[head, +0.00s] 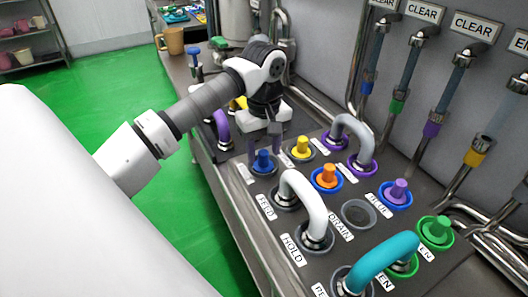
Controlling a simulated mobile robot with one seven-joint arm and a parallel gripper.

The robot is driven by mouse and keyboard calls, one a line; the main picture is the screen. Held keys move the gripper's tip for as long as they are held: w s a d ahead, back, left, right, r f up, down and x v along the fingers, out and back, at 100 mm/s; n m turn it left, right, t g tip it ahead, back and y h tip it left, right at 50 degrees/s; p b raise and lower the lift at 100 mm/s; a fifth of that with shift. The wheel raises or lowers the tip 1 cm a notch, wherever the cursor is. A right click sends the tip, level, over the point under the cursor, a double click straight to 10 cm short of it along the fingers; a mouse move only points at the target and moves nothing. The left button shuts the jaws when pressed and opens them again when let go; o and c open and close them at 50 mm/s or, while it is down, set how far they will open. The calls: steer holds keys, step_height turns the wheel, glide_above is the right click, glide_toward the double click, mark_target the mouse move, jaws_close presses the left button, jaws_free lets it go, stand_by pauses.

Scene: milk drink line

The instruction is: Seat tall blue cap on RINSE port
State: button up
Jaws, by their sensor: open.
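A blue cap (263,161) with an upright knob sits at a port on the near left part of the panel. My gripper (264,147) is open, pointing down, with its fingertips at either side of or just above this cap's knob. I cannot tell whether they touch it. The cap looks upright; whether it is fully down cannot be told. A small label (245,174) beside it is too small to read, and no RINSE label is legible. Another blue-topped piece (194,58) stands farther back on the counter, behind my arm.
Yellow (302,148), orange (326,178), purple (397,191) and green (436,229) caps stand nearby. One port (358,213) is open. White (301,190), grey (354,128) and teal (381,257) bent pipes rise from the panel. Hoses labelled CLEAR hang along the wall.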

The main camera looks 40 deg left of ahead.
step_height(320, 180, up, 12)
steer(key=b, duration=0.1)
steer(key=shift+r, duration=0.25)
stand_by(0.6)
